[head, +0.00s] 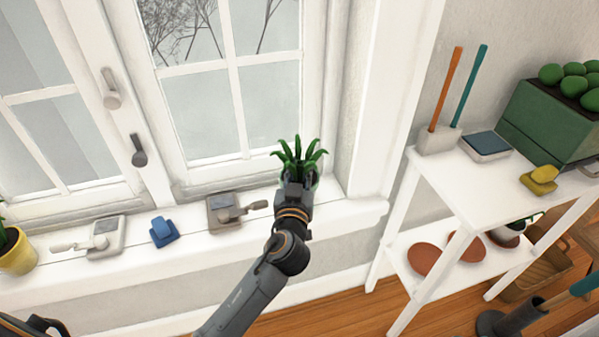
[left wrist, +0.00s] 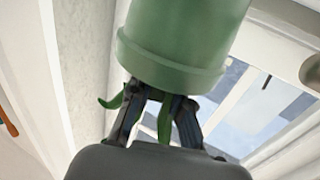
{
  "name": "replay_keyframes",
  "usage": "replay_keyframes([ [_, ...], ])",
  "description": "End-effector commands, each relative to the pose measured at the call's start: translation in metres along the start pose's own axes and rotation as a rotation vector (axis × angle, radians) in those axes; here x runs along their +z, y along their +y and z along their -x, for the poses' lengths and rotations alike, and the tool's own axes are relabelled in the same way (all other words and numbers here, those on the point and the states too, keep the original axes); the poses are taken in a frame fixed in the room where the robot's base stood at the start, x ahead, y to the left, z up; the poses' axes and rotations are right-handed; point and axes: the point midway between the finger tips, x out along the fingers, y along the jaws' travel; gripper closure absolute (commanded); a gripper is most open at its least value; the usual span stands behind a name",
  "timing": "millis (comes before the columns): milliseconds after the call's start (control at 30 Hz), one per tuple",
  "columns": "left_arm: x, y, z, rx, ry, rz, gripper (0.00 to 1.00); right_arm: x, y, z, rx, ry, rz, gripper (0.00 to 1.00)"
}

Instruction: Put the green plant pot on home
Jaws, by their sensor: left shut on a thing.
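The green plant pot (left wrist: 182,45) fills the upper middle of the left wrist view, with green leaves showing between the fingers. In the head view, its leafy plant (head: 299,155) stands upright at the right end of the white windowsill (head: 345,210), and the pot itself is mostly hidden behind my gripper. My left gripper (head: 298,182) is shut on the pot; its fingers also show in the left wrist view (left wrist: 160,108). I cannot tell whether the pot's base touches the sill. Nothing marked as home can be made out.
On the sill stand a yellow pot (head: 17,260), a blue object (head: 163,232) and two handled tools, one pale (head: 105,240) and one brown (head: 225,212). A white shelf (head: 465,190) stands at right, bearing a green planter (head: 540,120) and small items. The window is behind.

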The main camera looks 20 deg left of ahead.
Motion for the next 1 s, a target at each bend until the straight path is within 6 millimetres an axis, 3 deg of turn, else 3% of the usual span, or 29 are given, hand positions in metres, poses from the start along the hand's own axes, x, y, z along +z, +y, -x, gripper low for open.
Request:
replay_keyframes([
  [400,0.004,0.001,0.000,0.001,0.006,0.003,1.00,0.000,0.000,-0.005,0.000,0.005,0.000,0.50],
  [433,0.006,0.000,0.000,0.001,0.001,0.002,0.79,0.000,0.000,-0.005,0.000,0.006,0.000,0.50],
  [533,0.005,0.000,0.000,0.001,0.001,0.002,0.59,0.000,0.000,-0.004,0.000,0.005,0.000,0.50],
  [933,0.000,0.001,0.001,0.002,0.001,0.000,0.59,-0.001,0.000,0.001,0.000,0.003,0.001,0.50],
  [1000,0.004,0.001,0.011,0.003,-0.002,0.003,0.59,0.000,0.000,-0.001,0.000,0.002,0.001,0.50],
])
